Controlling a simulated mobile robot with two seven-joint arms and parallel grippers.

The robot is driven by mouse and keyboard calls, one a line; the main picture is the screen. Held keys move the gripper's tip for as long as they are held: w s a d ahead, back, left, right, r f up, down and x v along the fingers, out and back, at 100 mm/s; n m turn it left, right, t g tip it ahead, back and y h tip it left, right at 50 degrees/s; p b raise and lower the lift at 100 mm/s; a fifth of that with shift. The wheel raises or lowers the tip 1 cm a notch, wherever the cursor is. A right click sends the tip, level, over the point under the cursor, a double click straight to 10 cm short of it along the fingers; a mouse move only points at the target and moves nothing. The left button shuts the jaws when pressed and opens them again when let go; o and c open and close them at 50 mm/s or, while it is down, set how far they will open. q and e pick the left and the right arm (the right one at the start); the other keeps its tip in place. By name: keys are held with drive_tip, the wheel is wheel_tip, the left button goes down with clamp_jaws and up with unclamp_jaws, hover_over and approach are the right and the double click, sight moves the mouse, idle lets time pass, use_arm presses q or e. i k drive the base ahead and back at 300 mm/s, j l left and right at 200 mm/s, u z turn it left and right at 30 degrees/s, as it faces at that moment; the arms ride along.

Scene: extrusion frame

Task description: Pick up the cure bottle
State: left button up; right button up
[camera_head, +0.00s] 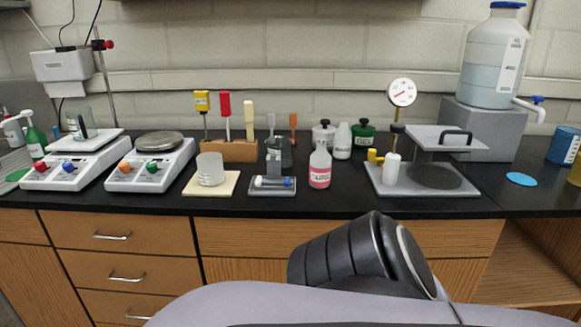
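A clear bottle with pink liquid and a pale label (320,168) stands upright near the front of the black bench, at the middle of the head view. Its label is too small to read, so I cannot tell for sure that it is the cure bottle. A plain white bottle (342,142) stands behind it to the right. Neither of my grippers shows; only a dark and grey part of my own arm is in view at the bottom, in front of the bench.
A grey press-like stand (440,150) is on the right. The bench's front strip is clear.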

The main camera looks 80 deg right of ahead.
sight(321, 165)
drive_tip(key=z, duration=2.75)
